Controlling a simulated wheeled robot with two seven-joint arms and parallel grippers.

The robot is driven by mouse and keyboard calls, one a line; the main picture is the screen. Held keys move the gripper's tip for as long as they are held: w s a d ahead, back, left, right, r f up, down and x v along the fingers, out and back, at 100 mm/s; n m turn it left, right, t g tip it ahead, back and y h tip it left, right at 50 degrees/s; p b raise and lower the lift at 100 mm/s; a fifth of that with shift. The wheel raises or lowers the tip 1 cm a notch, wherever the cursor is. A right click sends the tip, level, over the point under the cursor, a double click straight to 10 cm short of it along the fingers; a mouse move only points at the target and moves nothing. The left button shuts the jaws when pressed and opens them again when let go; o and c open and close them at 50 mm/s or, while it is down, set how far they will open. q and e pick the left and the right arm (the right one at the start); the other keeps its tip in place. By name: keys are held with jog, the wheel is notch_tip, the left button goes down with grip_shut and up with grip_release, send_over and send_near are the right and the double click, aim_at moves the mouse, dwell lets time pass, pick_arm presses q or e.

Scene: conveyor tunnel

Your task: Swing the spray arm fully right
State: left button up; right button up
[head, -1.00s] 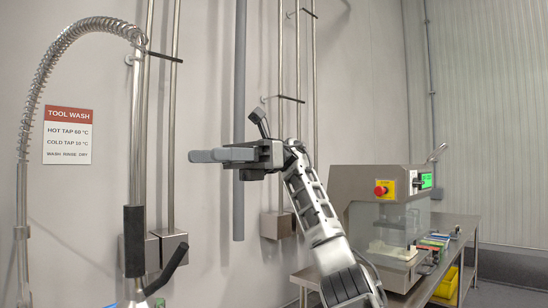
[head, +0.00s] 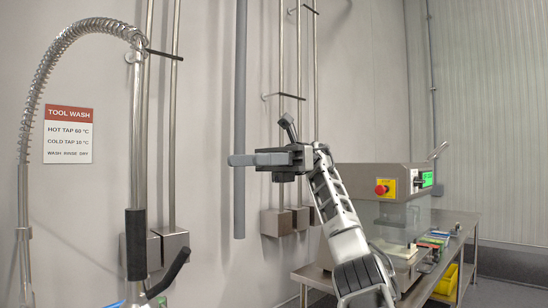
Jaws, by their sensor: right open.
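The spray arm (head: 138,180) hangs at the left of the head view, with a coiled spring hose (head: 75,38) arching above it. Its black grip (head: 136,245) and black lever (head: 170,274) are at the lower end, and the bottom is cut off by the frame edge. My right gripper (head: 242,159) is to the right of the spray arm, at a higher level than the black grip, pointing left. It is open and empty, with a clear gap between it and the spray arm. My left gripper is not in view.
A grey vertical pipe (head: 240,100) stands on the wall behind my right gripper. A tool wash sign (head: 68,136) is on the left wall. A machine with a red button (head: 382,190) stands on a steel table (head: 460,235) at right.

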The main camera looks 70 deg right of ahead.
jog(key=shift+s+d+p, duration=0.5)
jog(key=shift+s+d, duration=0.1)
jog(key=shift+d, duration=0.25)
jog(key=shift+s+d+p, duration=0.45)
jog(key=shift+s+d, duration=0.15)
jog(key=shift+d, duration=0.25)
